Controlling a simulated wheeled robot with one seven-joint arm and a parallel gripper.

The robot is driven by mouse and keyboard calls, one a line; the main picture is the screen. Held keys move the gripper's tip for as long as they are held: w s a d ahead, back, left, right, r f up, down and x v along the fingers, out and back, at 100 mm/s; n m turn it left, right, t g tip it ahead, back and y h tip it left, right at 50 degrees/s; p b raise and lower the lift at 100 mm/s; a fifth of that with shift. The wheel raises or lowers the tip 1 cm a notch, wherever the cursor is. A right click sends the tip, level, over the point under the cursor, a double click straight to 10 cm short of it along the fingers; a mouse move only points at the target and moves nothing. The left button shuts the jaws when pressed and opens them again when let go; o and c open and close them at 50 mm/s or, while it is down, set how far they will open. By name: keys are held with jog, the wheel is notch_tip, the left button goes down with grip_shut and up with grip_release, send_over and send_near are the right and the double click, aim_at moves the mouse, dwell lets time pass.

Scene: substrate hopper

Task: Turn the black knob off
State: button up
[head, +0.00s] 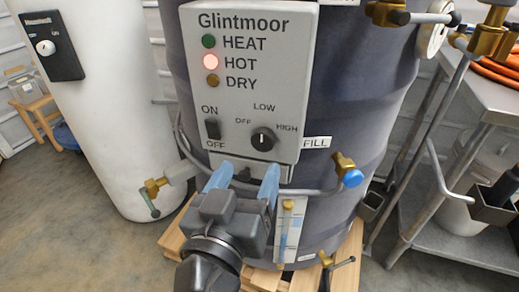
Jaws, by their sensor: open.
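The black knob (263,139) is on the grey Glintmoor control panel (286,70) of the dark hopper drum. It is round with a white pointer line that stands about upright, near LOW. OFF is printed at its upper left and HIGH at its right. My gripper (244,176) has two blue fingertips spread apart, with nothing held between them. It is below the knob, near the panel's bottom edge, and does not touch the knob. A black ON/OFF rocker switch (212,129) sits left of the knob.
A bent grey pipe with a blue-capped brass valve (347,170) runs below the panel. A white tank (105,110) with its own black control box (50,46) stands left. A metal table (480,85) with an orange hose stands right. The drum rests on a wooden pallet (347,262).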

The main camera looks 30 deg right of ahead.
aim_at(262, 144)
jog(key=x, duration=0.7)
jog(key=c, duration=1.1)
